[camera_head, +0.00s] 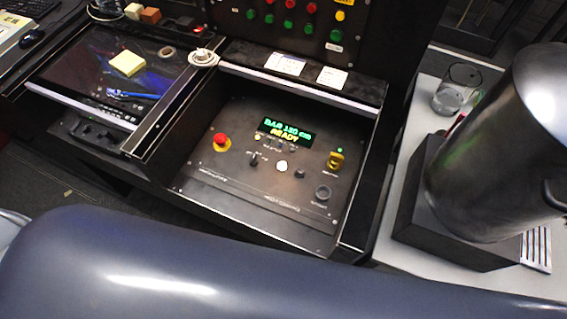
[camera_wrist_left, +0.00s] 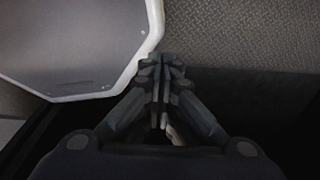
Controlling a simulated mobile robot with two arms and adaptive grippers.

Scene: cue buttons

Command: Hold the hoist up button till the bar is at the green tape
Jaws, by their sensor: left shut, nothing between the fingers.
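A sunken control panel (camera_head: 240,185) lies in the middle of the head view. Its lit green and yellow display (camera_head: 286,131) shows a bar reading in cm, not clearly legible, and READY. Below it are a pale round button (camera_head: 281,167), a small black knob (camera_head: 253,160) and a dark round control (camera_head: 322,193). The labels are too small to tell which is hoist up. The bar and green tape are not in view. My left gripper (camera_wrist_left: 160,68) is shut and empty in the left wrist view, above a dark floor area, away from the panel. My right gripper is not in view.
A red mushroom button (camera_head: 221,140) and a yellow switch (camera_head: 336,160) flank the display. A dark metal cylinder (camera_head: 490,150) and a glass (camera_head: 456,92) stand at right. The space over the panel is clear.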

